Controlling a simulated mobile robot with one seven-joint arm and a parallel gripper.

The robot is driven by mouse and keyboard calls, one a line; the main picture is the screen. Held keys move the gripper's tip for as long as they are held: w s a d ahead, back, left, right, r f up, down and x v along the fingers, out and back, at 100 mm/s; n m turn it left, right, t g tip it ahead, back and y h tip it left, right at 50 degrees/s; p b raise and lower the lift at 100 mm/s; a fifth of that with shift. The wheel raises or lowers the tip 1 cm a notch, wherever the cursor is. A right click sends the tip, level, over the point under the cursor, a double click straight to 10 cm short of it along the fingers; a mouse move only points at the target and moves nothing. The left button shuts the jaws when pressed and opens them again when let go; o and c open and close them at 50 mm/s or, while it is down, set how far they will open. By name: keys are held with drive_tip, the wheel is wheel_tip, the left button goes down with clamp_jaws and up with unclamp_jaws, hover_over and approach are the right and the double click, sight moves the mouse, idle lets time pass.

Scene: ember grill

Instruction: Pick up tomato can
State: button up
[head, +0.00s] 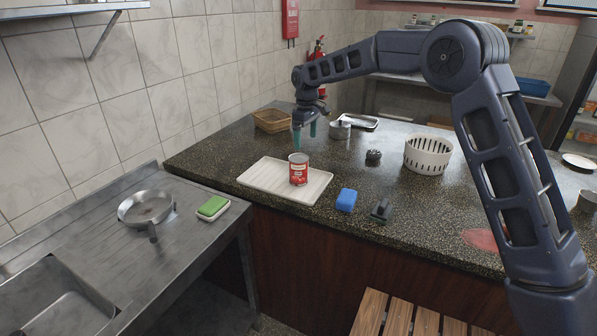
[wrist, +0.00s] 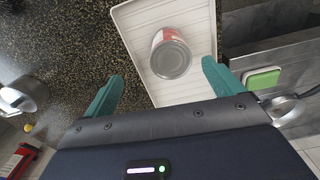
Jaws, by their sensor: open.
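The tomato can (head: 299,170) is red with a silver lid and stands upright on a white ribbed tray (head: 258,184) on the dark speckled counter. In the wrist view the can (wrist: 170,55) shows its round metal top, on the tray (wrist: 197,97). My gripper (head: 304,136), with green fingers, is above the counter behind the can in the head view. In the wrist view my gripper (wrist: 162,91) is open and empty. The can is ahead of the fingertips, a little right of the middle between them, and not touched by them.
A blue block (head: 346,199) and a dark tool (head: 382,210) lie right of the tray. A pan (head: 146,207) sits on the steel sink unit at left.

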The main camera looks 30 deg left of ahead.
sight(299, 165)
drive_tip(key=shift+s+a+f, duration=0.25)
drive_tip(key=shift+a+f, duration=0.1)
drive_tip(key=shift+a, duration=0.15)
drive_tip(key=shift+s+a+f, duration=0.25)
drive_tip(key=shift+a+f, duration=0.05)
drive_tip(key=shift+a, duration=0.15)
drive_tip(key=shift+f, duration=0.3)
wheel_tip(299, 165, down, 10)
drive_tip(key=shift+s+f, duration=0.1)
drive_tip(key=shift+s, duration=0.05)
drive_tip(key=c, duration=1.4)
